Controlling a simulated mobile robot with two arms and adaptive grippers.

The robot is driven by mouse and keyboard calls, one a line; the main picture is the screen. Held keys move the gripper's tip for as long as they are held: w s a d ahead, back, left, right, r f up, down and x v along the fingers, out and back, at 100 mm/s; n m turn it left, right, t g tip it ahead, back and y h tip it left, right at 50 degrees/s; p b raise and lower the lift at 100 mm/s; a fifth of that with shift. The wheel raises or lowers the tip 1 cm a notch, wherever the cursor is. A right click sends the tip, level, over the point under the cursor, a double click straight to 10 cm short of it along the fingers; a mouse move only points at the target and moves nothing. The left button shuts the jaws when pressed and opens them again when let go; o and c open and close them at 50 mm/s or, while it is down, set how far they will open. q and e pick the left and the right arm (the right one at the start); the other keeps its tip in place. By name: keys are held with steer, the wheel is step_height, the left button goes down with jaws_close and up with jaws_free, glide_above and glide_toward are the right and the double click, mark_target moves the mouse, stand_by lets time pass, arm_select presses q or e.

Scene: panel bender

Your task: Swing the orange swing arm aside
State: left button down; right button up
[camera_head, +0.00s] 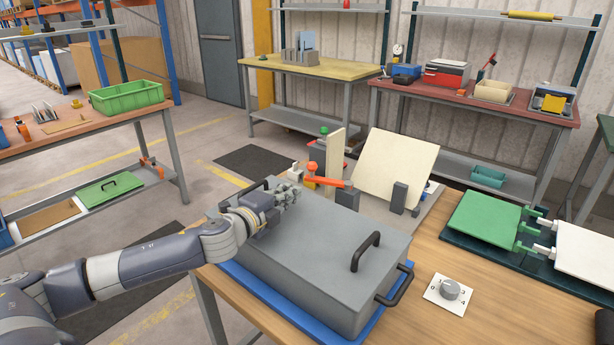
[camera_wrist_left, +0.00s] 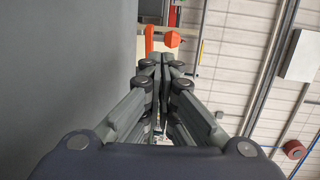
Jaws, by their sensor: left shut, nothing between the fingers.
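The orange swing arm (camera_head: 324,181) reaches out sideways from a post on the panel bender, behind the grey box. Orange parts, likely the swing arm (camera_wrist_left: 150,40), show just beyond my fingertips in the left wrist view. My left gripper (camera_head: 296,191) is shut and empty, above the far left corner of the grey box. Its closed fingers (camera_wrist_left: 160,60) point toward the orange parts; I cannot tell whether they touch. A tilted cream panel (camera_head: 395,170) and an upright cream plate (camera_head: 335,152) stand on the bender. My right gripper is not in view.
The large grey box (camera_head: 310,250) with black handles sits on a blue tray (camera_head: 255,286) in front of the bender. A dial (camera_head: 450,290) is at its right. Green (camera_head: 490,220) and white panels lie on the right of the table.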

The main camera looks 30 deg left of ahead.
arm_select(q)
steer(key=shift+w, duration=0.5)
steer(key=w, duration=0.2)
steer(key=w+p, duration=0.1)
steer(key=w, duration=0.1)
steer(key=w+p, duration=0.1)
steer(key=w, duration=0.2)
steer(key=shift+a, duration=0.25)
steer(key=shift+w+p, duration=0.4)
steer(key=shift+w, duration=0.2)
